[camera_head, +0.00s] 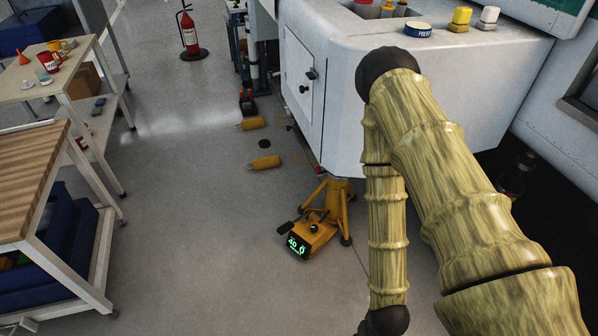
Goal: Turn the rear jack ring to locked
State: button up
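A yellow tripod jack (341,205) stands on the floor under the corner of the large white body (400,110). A yellow box with a dark knob and a green lit display (298,246) sits at its foot. A small red part (320,171) shows near the jack's top. I cannot make out a lock ring or its setting, nor tell whether this is the rear jack. My bamboo-patterned arm crosses the right side and bends down to a dark joint at the bottom edge, right of the jack. My gripper is outside the picture.
Yellow chocks (264,163) lie on the floor left of the white body. A fire extinguisher (188,32) stands at the back. A wooden-topped bench (28,182) and a table (60,75) with cups line the left. The grey floor between is clear.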

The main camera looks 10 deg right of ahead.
aim_at(319, 173)
jog(key=u, duration=1.25)
jog(key=i, duration=1.05)
jog(key=z, duration=1.6)
